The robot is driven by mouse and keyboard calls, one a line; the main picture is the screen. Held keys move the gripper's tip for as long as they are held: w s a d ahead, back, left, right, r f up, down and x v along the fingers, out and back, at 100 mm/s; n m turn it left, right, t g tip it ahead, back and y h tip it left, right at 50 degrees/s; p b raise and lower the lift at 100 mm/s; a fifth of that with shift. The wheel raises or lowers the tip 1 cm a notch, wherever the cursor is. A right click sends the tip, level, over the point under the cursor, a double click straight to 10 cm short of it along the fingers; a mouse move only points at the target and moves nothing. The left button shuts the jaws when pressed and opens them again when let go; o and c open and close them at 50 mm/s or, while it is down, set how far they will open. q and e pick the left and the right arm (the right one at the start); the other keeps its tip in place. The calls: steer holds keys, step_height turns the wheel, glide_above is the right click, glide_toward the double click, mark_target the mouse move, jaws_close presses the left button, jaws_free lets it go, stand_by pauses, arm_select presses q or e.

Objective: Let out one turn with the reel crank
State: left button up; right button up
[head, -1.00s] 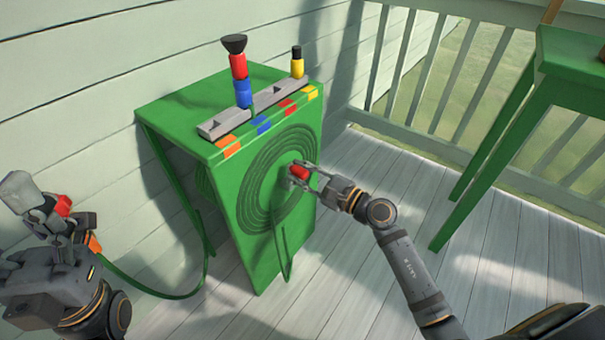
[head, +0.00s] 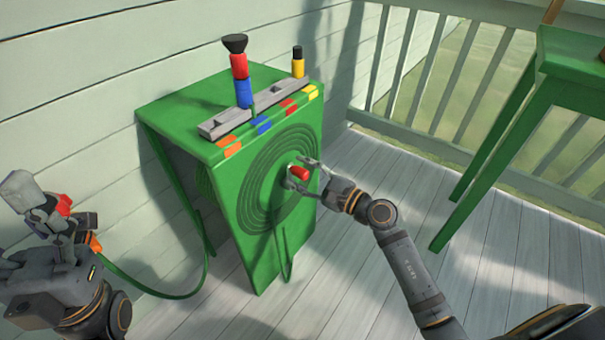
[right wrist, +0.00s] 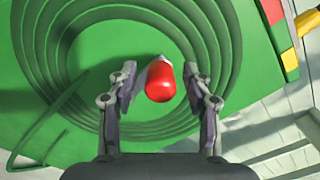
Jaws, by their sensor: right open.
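The red crank knob (head: 299,173) stands out from the front of the green reel box (head: 240,178), over its coiled rings. My right gripper (head: 297,172) is open, with a finger on each side of the knob. In the right wrist view the red knob (right wrist: 160,84) sits between the spread fingers, with gaps on both sides. A pale grey bit of the crank shows behind it. My left gripper (head: 64,222), at the far left, is closed around a grey, red and orange nozzle (head: 20,190). A green hose (head: 150,288) runs from there to the box.
A grey holder (head: 215,130) on the box carries a black, red and blue nozzle (head: 240,75) and a yellow one (head: 298,66). Coloured patches mark the front edge. A green table (head: 572,50) stands right, by the railing (head: 420,80). Deck boards (head: 370,290) in front look clear.

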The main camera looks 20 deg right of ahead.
steer(key=shift+v, duration=3.75)
